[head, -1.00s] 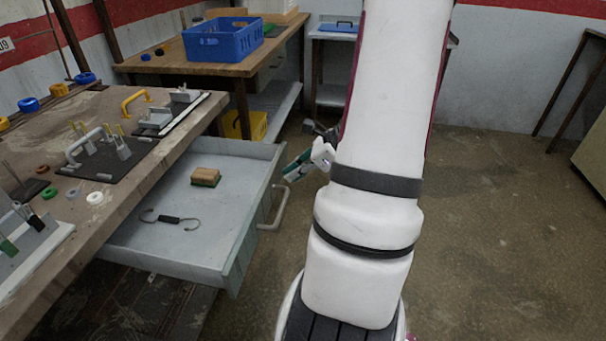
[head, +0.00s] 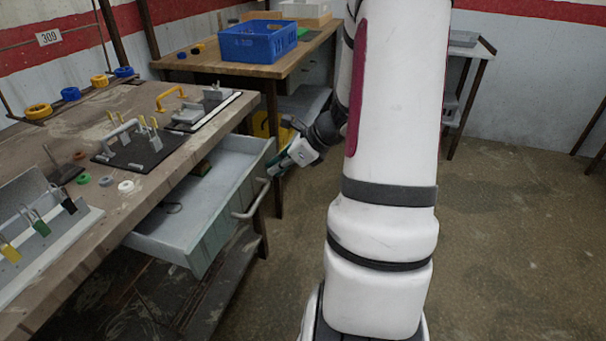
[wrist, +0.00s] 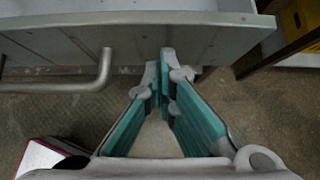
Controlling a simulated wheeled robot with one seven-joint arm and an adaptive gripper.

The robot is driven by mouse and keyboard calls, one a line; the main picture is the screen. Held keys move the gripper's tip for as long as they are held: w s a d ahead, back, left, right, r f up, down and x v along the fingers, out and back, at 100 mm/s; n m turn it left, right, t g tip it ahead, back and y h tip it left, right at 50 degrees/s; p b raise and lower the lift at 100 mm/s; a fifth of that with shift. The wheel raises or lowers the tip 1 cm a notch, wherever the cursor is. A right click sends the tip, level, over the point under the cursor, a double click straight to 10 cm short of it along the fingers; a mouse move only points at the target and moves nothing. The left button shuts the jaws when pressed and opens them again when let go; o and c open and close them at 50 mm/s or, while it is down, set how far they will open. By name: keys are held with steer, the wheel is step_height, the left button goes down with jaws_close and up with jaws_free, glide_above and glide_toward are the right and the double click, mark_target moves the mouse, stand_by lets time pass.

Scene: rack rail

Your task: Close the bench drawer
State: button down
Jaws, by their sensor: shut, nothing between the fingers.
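The bench drawer (head: 205,228) is partly open and sticks out from under the wooden workbench (head: 150,190) on the left. Its grey bar handle (head: 252,203) is on its front. My gripper (head: 272,170) is at the drawer front, near the far end of the handle. In the wrist view the fingers (wrist: 164,55) are together, with their tips at or very close to the drawer front (wrist: 190,42), to the right of the handle (wrist: 100,75). Contact cannot be told for sure. A dark item (head: 172,207) shows inside the drawer; the rest of the inside is partly hidden by the bench top.
A second table (head: 290,68) with a blue crate (head: 258,42) stands behind. A yellow bin (wrist: 300,20) is at the right in the wrist view. Padlocks and other fittings lie on the workbench. The floor (head: 510,220) on the right is clear.

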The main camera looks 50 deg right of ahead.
steer(key=w+a, duration=0.1)
steer(key=w, duration=0.3)
steer(key=w+a, duration=0.2)
steer(key=w, duration=0.2)
steer(key=w+a, duration=0.1)
steer(key=w, duration=0.3)
steer(key=shift+a, duration=0.15)
steer(key=shift+w+a, duration=0.1)
steer(key=shift+w, duration=0.2)
steer(key=shift+a+r, duration=0.1)
